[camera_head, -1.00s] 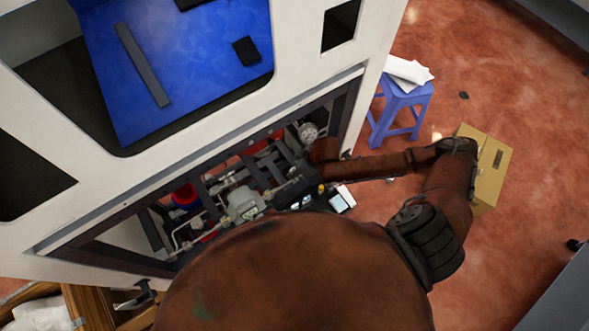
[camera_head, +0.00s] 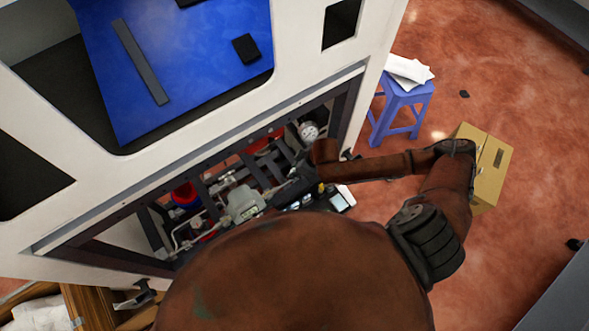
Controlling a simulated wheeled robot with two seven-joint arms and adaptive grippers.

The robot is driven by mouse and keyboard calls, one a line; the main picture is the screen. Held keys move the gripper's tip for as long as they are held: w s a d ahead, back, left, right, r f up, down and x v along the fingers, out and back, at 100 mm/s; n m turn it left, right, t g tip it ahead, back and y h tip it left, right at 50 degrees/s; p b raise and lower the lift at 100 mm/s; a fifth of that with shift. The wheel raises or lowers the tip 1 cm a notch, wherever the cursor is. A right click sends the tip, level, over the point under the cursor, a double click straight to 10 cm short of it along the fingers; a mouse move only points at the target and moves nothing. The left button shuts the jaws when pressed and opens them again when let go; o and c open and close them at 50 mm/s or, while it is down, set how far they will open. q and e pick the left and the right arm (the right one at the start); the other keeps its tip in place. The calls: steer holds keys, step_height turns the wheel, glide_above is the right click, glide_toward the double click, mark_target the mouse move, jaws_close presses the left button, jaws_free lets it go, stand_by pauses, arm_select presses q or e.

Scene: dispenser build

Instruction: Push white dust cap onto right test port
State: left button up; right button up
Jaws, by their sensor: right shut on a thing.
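My right gripper (camera_head: 289,193) is inside the open lower bay of the white cabinet, among the pipes and fittings. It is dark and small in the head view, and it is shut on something. The thing in its jaws, taken as the white dust cap, cannot be made out at this size. The right test port cannot be told apart from the dark parts around the gripper, so I cannot tell whether cap and port touch.
The white cabinet (camera_head: 230,117) frames the bay from above. A round gauge (camera_head: 309,131) and a grey metal body (camera_head: 243,203) sit near the gripper. A blue stool (camera_head: 399,110) with white papers (camera_head: 409,70) and a cardboard box (camera_head: 492,172) stand on the floor at right.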

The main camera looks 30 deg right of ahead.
steer(key=shift+f, duration=0.75)
stand_by(0.4)
steer(key=o, duration=1.1)
steer(key=shift+o, duration=0.2)
steer(key=o, duration=0.3)
steer(key=shift+r, duration=0.1)
steer(key=shift+r+p, duration=2.95)
steer(key=shift+p, duration=0.65)
